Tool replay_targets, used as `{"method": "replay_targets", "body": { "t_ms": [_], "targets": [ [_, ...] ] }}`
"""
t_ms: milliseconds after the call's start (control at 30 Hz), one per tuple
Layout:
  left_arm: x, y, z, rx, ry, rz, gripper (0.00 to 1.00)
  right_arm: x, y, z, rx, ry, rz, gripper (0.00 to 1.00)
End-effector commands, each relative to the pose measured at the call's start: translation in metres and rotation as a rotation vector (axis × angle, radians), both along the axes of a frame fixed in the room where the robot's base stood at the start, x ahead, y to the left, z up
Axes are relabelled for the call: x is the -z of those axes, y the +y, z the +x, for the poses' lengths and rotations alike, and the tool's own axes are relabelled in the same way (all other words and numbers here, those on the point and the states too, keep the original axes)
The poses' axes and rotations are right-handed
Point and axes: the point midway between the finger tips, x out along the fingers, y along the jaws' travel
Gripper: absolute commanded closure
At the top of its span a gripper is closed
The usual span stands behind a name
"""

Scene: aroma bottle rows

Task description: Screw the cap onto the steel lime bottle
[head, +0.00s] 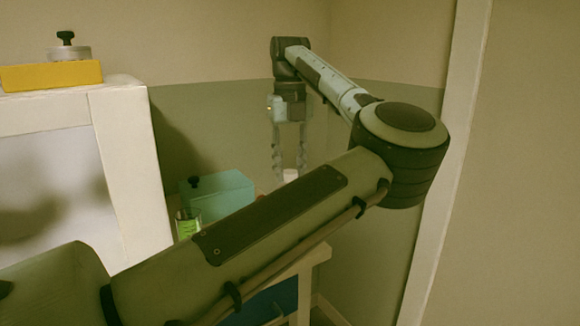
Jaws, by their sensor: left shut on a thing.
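My left gripper (289,172) hangs fingers down at the far end of my left arm, over the corner of a table. It is shut on a small whitish thing (290,174) between its fingertips; I cannot tell whether this is the cap. A small bottle or jar with a bright lime-green part (188,225) stands left of the gripper, apart from it, its lower part hidden by my arm. I cannot tell whether its top is open. My right gripper is not in view.
A teal box (228,190) with a black knob beside it stands behind the lime thing. The table's wooden edge (312,258) shows below my arm. Walls close in behind and right.

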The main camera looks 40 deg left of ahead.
Motion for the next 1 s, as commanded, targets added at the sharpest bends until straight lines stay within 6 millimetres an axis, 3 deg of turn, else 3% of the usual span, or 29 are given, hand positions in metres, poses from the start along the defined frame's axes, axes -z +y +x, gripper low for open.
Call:
{"method": "replay_targets", "body": {
  "t_ms": [167, 267, 967, 1000],
  "targets": [
    [0.001, 0.000, 0.000, 0.023, 0.000, 0.000, 0.99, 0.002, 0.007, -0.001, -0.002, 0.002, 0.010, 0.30],
    [0.002, 0.000, 0.000, 0.142, 0.000, 0.000, 0.99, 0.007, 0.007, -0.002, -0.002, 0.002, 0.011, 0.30],
    [0.004, 0.000, 0.000, 1.375, 0.000, 0.002, 0.99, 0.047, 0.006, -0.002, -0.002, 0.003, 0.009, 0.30],
    [0.001, 0.000, 0.000, 1.379, 0.000, 0.001, 0.67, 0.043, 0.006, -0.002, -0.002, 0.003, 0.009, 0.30]
  ]
}}
